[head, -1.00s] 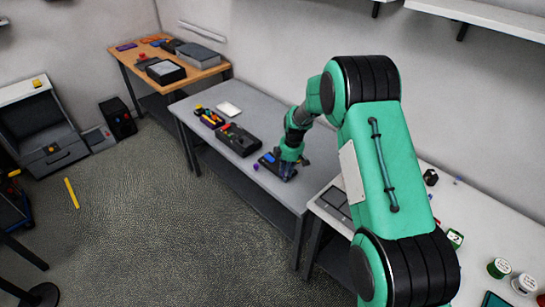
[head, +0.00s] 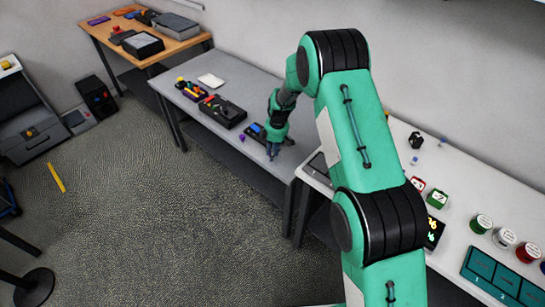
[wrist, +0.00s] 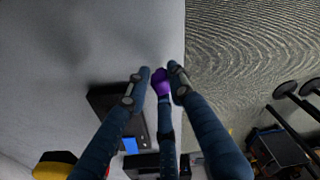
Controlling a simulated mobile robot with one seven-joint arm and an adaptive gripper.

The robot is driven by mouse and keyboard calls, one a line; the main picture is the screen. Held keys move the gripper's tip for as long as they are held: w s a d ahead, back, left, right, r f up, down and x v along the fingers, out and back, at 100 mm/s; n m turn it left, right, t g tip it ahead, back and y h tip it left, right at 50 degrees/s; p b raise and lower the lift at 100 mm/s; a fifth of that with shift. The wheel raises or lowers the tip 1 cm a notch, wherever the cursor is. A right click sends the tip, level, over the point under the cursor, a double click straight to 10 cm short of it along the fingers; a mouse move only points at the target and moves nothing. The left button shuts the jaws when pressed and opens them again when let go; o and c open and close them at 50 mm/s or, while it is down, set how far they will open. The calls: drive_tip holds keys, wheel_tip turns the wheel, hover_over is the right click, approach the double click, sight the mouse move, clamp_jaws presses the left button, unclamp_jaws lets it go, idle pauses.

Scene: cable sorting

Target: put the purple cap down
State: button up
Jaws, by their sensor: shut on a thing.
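The purple cap (wrist: 161,82) is between the fingertips of my gripper (wrist: 160,75) in the wrist view, with my fingers shut on it. The third finger covers part of it. In the head view my gripper (head: 272,154) points down at the grey table (head: 225,142), close to its front edge and just right of a small black tray with a blue part (head: 256,131). The cap cannot be made out there. I cannot tell whether it touches the table. Another small purple thing (head: 242,137) lies left of the small tray by the front edge.
A larger black case (head: 222,112) and a tray with yellow and red things (head: 190,90) stand farther left on the table. A white slab (head: 211,80) lies behind them.

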drive_tip(key=shift+f, duration=1.15)
drive_tip(key=shift+f, duration=0.2)
drive_tip(key=o, duration=0.8)
drive_tip(key=shift+r, duration=0.15)
wheel_tip(320, 180, up, 12)
drive_tip(key=d+p, duration=0.1)
drive_tip(key=p, duration=0.1)
drive_tip(key=shift+s+d, duration=0.15)
drive_tip(key=shift+s, duration=0.05)
drive_tip(key=shift+r, duration=0.1)
